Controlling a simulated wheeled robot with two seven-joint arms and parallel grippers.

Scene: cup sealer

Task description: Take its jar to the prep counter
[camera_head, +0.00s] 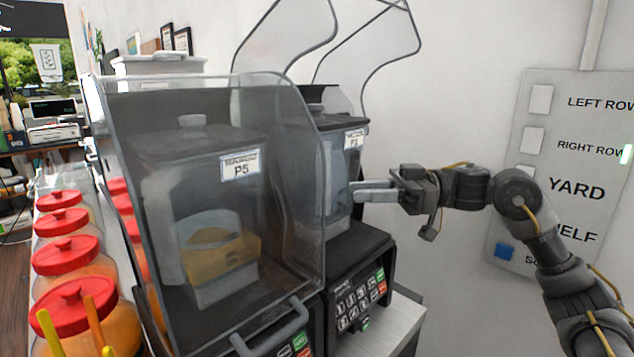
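A clear blender jar (337,175) with a dark lid and a small white label stands on the farther blender base, whose cover is raised. My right gripper (358,191) comes in from the right, level with the jar's side, with its fingers pointing at it. The fingertips are at or very near the jar's right side; I cannot tell whether they touch or grip it. A second jar labelled P5 (207,285), with orange contents low inside, stands in the nearer blender behind a closed smoky cover. My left gripper is not in view. The prep counter cannot be made out.
The closed cover (300,200) of the nearer blender stands left of the open one, with a handle (270,338) in front. The raised clear cover (400,57) overhangs the farther jar. Several red-lidded jars (72,255) line the left. A labelled switch panel (530,200) is on the right wall.

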